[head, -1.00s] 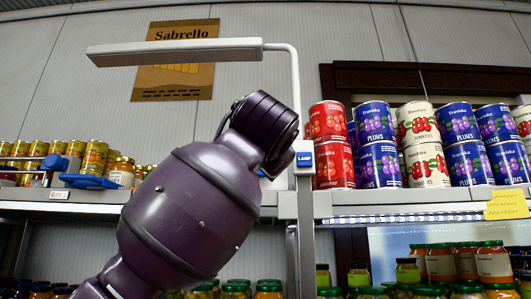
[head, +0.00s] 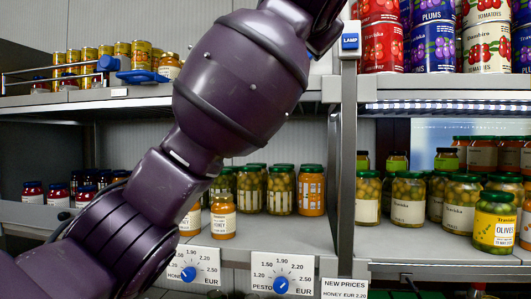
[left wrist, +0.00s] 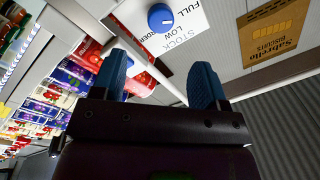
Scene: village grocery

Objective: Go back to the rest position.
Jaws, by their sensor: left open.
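My left gripper (left wrist: 160,62) shows in the left wrist view with its two blue fingers spread apart and nothing between them. In the head view only my purple left arm shows, rising from the lower left across the middle to the top edge. It passes in front of the shelves, and its gripper is out of that view. My right gripper is in neither view.
A metal post (head: 342,180) with a blue lamp switch (head: 350,41) stands right of my arm. Dials for honey (head: 188,274) and pesto (head: 281,286) sit on the shelf's front edge. Honey (head: 223,217) and olive jars (head: 494,222) stand behind. The wrist view shows a stock dial (left wrist: 160,18).

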